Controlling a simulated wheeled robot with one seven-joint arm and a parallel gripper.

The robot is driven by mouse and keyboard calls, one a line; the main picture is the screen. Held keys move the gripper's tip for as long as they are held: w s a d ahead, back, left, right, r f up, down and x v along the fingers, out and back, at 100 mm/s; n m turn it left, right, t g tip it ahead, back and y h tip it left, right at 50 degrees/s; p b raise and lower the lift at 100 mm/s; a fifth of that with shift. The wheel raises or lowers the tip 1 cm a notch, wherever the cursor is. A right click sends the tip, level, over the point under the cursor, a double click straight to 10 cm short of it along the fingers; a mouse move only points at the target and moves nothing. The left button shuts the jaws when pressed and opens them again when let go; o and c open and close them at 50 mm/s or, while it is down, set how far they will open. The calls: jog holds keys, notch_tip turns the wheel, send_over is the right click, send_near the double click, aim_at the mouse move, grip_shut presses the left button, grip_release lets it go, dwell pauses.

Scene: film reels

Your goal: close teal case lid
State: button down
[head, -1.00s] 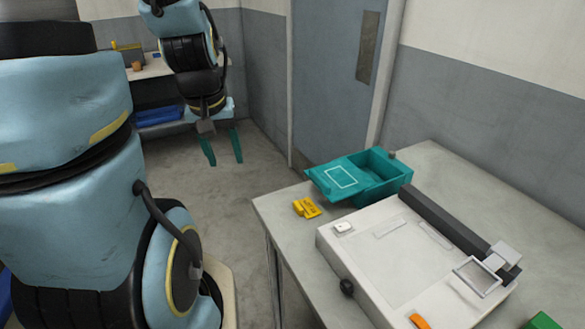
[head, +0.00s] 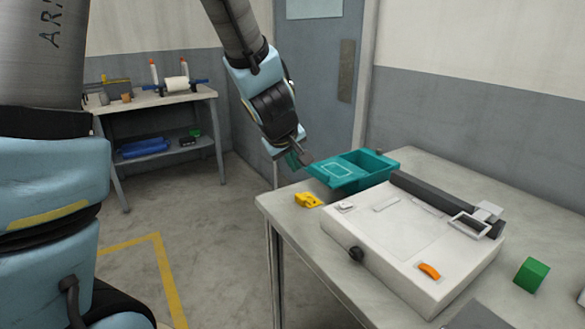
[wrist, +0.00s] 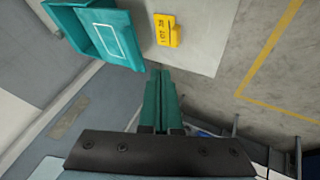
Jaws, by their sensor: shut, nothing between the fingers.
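The teal case (head: 378,160) stands at the back left of the table, its box part open at the top. Its lid (head: 338,174) with a white outlined rectangle is swung out to the left, toward the table's edge. In the wrist view the lid (wrist: 112,38) is at the upper left, with the case (wrist: 66,22) beyond it. My gripper (head: 297,160) is just left of the lid, and I cannot tell whether it touches it. In the wrist view my gripper's teal fingers (wrist: 161,75) are together and hold nothing.
A yellow block (head: 307,200) lies in front of the lid near the table's left edge. A white device (head: 405,240) with a dark bar takes up the middle of the table (head: 290,215). A green block (head: 531,274) lies at right. A second bench (head: 170,97) stands far behind.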

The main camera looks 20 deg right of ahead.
jog(key=b+x, duration=0.1)
jog(key=x, duration=0.5)
jog(key=shift+f+b, duration=0.1)
jog(key=shift+b, duration=0.3)
jog(key=shift+w+d+p, duration=0.15)
jog(key=shift+d+p, duration=0.55)
jog(key=shift+d, duration=0.25)
jog(key=shift+w+d+p, duration=0.2)
jog(key=shift+d+p, duration=0.45)
jog(key=shift+d, duration=0.35)
jog(key=shift+r, duration=0.25)
